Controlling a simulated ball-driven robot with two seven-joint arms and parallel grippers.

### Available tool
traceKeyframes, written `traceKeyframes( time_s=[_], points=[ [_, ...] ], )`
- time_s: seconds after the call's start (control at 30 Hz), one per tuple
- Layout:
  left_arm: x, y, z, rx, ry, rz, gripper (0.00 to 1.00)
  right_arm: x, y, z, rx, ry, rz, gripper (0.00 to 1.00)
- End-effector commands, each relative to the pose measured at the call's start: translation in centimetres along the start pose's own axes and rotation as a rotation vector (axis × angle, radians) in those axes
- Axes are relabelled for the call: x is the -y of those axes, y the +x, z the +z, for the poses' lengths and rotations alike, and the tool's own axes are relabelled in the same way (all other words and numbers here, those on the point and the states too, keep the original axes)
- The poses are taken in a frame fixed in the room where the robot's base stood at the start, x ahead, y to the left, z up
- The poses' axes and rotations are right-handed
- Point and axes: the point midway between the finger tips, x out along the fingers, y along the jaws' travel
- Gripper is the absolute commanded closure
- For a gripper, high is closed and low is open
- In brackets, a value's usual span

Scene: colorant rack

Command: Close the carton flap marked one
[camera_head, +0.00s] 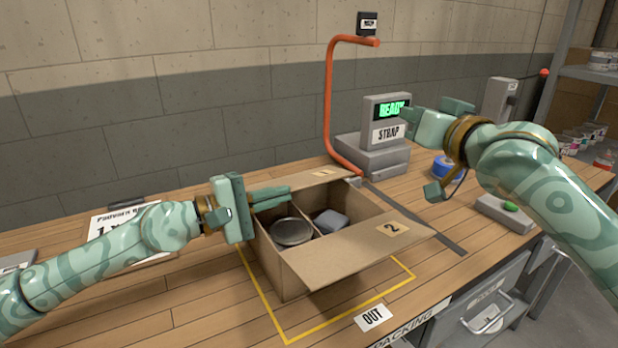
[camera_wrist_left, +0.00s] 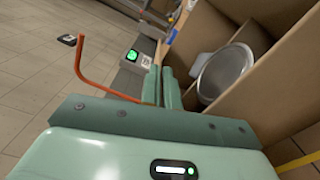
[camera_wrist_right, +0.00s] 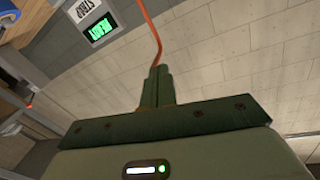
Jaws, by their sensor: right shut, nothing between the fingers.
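Flap two (camera_head: 365,247), marked 2, sticks out at the near side. My left gripper (camera_head: 288,192) is at the left end of flap one. My right gripper (camera_head: 432,192) is shut and empty, right of the carton.
An orange bent post (camera_head: 328,100) and a strap machine (camera_head: 386,120) reading READY stand behind the carton. A blue roll (camera_head: 446,168) and a green-button box (camera_head: 507,212) are at the right. A yellow outline (camera_head: 268,312) surrounds the carton on the bench.

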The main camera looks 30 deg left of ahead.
Motion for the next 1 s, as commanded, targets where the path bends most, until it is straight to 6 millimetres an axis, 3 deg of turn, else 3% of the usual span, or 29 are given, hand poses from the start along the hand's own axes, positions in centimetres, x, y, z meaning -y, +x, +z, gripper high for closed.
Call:
traceKeyframes(
  time_s=[0.03, 0.1, 0.2, 0.3, 0.53, 0.8, 1.0],
  points=[
    [0.1, 0.0, -0.1, -0.001, -0.001, -0.001, 1.00, 4.1, 0.3, 0.2, 0.083, -0.055, -0.044, 1.00],
    [0.1, 0.0, -0.1, -0.001, -0.001, -0.001, 1.00, 8.2, 0.1, 1.6, 0.211, -0.119, -0.080, 1.00],
    [0.1, 0.0, -0.1, -0.001, -0.001, -0.001, 1.00, 11.8, -0.8, 3.9, 0.359, -0.203, -0.103, 1.00],
    [0.1, 0.0, -0.1, -0.001, -0.001, -0.001, 1.00, 13.4, -1.6, 5.5, 0.452, -0.256, -0.108, 1.00],
    [0.1, 0.0, 0.0, 0.000, -0.001, -0.001, 1.00, 14.1, -0.6, 7.2, 0.504, -0.279, -0.108, 1.00],
    [0.1, 0.0, 0.0, 0.000, -0.001, -0.001, 1.00, 14.3, 4.2, 9.9, 0.502, -0.276, -0.107, 1.00],
    [0.1, 0.0, 0.0, 0.000, -0.001, -0.001, 1.00, 14.5, 6.7, 11.8, 0.503, -0.271, -0.114, 1.00]
  ],
)
